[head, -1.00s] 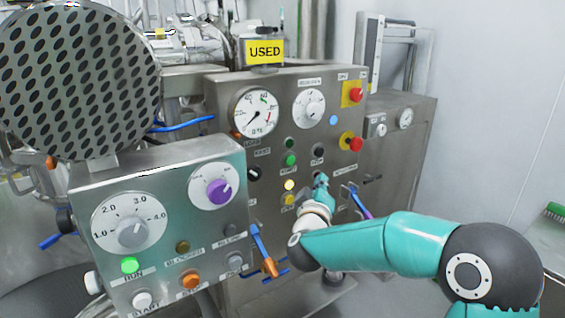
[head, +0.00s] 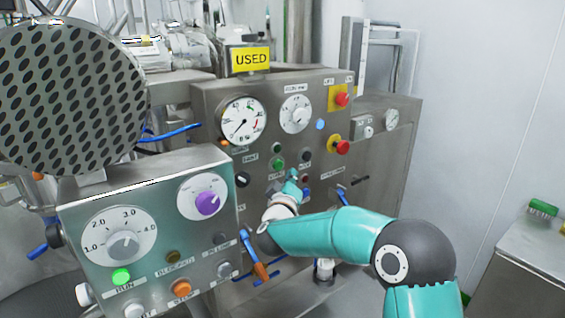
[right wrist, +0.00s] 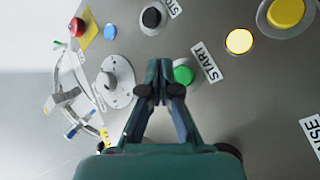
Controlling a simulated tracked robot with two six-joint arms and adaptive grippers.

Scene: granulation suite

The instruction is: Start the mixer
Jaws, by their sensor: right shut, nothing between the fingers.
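The mixer's back control panel (head: 270,100) carries a green button (head: 278,163) and a black button (head: 305,157). In the right wrist view the green button (right wrist: 184,73) has a START label (right wrist: 205,62) beside it, and the black button (right wrist: 152,17) has a STOP label. My right gripper (head: 293,180) is in front of the panel, a little below and right of the green button. In the wrist view its shut, empty fingertips (right wrist: 158,66) are just left of the green button and overlap its edge; contact cannot be told. My left gripper is not in view.
A front control box (head: 150,225) with dials, buttons and a lit green RUN lamp (head: 121,277) stands at left. Red emergency buttons (head: 342,147) on yellow plates are at the panel's right. Blue-handled valves (head: 253,255) stick out below. A yellow USED sign (head: 251,59) is on top.

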